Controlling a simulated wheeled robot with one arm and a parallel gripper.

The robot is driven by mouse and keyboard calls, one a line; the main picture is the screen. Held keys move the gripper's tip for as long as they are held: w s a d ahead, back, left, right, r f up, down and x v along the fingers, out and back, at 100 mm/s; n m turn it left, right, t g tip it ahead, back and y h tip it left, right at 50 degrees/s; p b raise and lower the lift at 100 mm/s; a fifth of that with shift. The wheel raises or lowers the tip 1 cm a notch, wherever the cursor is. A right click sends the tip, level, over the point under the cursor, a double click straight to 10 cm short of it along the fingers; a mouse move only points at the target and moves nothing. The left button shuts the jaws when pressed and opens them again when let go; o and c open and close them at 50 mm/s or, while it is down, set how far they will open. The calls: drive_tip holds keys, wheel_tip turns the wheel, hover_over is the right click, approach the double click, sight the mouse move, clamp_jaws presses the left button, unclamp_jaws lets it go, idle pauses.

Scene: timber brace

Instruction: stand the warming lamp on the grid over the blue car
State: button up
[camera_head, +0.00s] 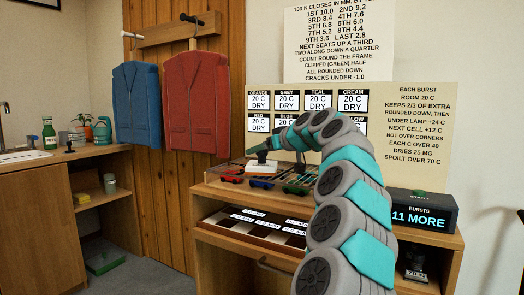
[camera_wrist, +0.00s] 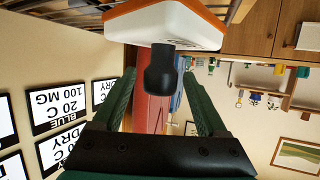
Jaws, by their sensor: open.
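The warming lamp (camera_wrist: 165,22), a white and orange head with a black knob, fills the top middle of the wrist view. In the head view the lamp (camera_head: 262,167) is a small white shape above the tabletop, just above the blue car (camera_head: 262,184) in the picture. My gripper (camera_wrist: 160,82) has green fingers, spread apart. The lamp's black knob lies between the fingertips with a gap on each side. In the head view my gripper (camera_head: 263,151) is small, directly over the lamp. Whether the lamp rests on the grid is too small to tell.
A red car (camera_head: 230,180) lies left of the blue one, with green items (camera_head: 296,190) to the right. My arm covers the table's right middle. A black burst counter (camera_head: 422,212) reads 11 more. Label cards (camera_head: 287,101) hang behind. Red and blue vests hang left.

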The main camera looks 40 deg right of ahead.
drive_tip(key=v, duration=1.2)
drive_tip(key=shift+r, duration=0.1)
drive_tip(key=w+a+f+n+g+y, duration=0.15)
drive_tip(key=a+f, duration=0.25)
drive_tip(key=a, duration=0.7)
drive_tip(key=a+f+n+g+y, duration=0.1)
drive_tip(key=a+f+g+y, duration=0.2)
drive_tip(key=a, duration=0.8)
drive_tip(key=s+a+f+g, duration=0.3)
drive_tip(key=s+a+f, duration=0.3)
drive_tip(key=a+f, duration=0.6)
drive_tip(key=s+a+f+g+h, duration=0.1)
drive_tip(key=s+a+f+g, duration=0.15)
drive_tip(key=s+f, duration=0.3)
drive_tip(key=s+a+f+g+h, duration=0.1)
drive_tip(key=s+a+f+g, duration=0.1)
drive_tip(key=s+a+f, duration=0.3)
drive_tip(key=s+d+f+m+g+h, duration=0.1)
drive_tip(key=s+f+g, duration=0.1)
drive_tip(key=s+f, duration=0.4)
drive_tip(key=s+d+f+m+g+h, duration=0.1)
drive_tip(key=s+f, duration=0.5)
drive_tip(key=s, duration=0.5)
drive_tip(key=shift+s+d+g, duration=0.3)
drive_tip(key=shift+d+g, duration=0.05)
drive_tip(key=shift+g, duration=0.05)
drive_tip(key=shift+m+h, duration=0.25)
